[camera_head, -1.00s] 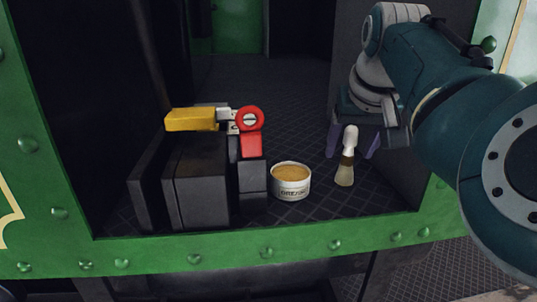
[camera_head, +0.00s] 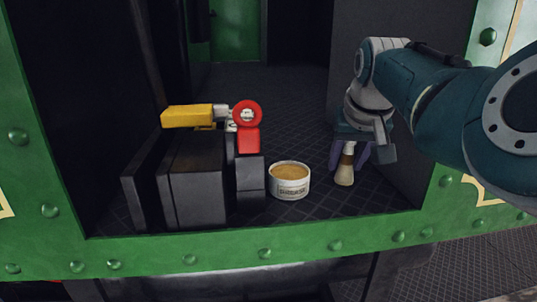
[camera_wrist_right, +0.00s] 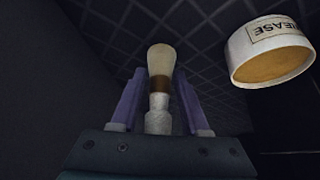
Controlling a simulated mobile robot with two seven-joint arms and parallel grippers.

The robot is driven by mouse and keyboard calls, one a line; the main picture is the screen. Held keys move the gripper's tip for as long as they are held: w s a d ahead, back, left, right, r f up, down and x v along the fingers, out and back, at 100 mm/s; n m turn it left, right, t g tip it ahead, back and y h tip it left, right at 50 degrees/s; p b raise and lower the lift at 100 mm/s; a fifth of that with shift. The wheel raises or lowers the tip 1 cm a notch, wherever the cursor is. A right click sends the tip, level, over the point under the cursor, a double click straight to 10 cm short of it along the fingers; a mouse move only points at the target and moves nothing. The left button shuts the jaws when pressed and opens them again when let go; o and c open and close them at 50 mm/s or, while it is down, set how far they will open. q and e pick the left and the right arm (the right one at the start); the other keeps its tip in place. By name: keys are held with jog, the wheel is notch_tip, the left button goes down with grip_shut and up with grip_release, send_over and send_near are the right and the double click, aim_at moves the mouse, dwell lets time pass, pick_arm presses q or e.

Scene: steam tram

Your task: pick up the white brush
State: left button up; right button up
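The white brush (camera_head: 345,172) stands or leans on the dark tread floor, with pale bristles low, a brown band and a white handle. My right gripper (camera_head: 349,155) is above it, its purple fingers on either side of the handle. In the right wrist view, the brush (camera_wrist_right: 160,85) lies between the two open fingers (camera_wrist_right: 160,105), with a gap visible on each side. The top of the handle is hidden by the gripper in the head view. My left gripper is not in view.
A white grease tin (camera_head: 290,182) stands just left of the brush; it also shows in the right wrist view (camera_wrist_right: 270,50). A green riveted sill (camera_head: 265,252) runs along the front, and a dark wall is at the right.

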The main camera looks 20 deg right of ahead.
grip_shut()
jog(key=shift+r, duration=0.1)
dwell(0.3)
